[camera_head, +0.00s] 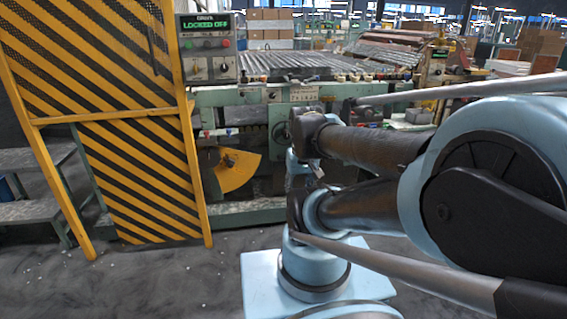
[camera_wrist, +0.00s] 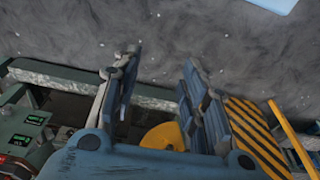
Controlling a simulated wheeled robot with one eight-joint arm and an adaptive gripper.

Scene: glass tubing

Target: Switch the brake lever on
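A control box (camera_head: 208,50) at the upper left of the head view carries a green display reading "LOCKED OFF", with buttons and knobs below it. I cannot make out for certain which part is the brake lever. Small handles, one red-tipped (camera_head: 205,134), show along the machine's front rail. My gripper (camera_wrist: 158,62) is open in the wrist view, its two fingers wide apart. Nothing is held between them. In the head view my arm hides most of the gripper, in front of the machine.
The green machine (camera_head: 240,97) carries a bed of glass tubes (camera_head: 295,64). A yellow-black striped guard (camera_head: 135,165) stands at left, a yellow curved plate (camera_head: 236,169) beside it. A second control box (camera_head: 434,66) is at right. The floor (camera_head: 165,275) in front is clear.

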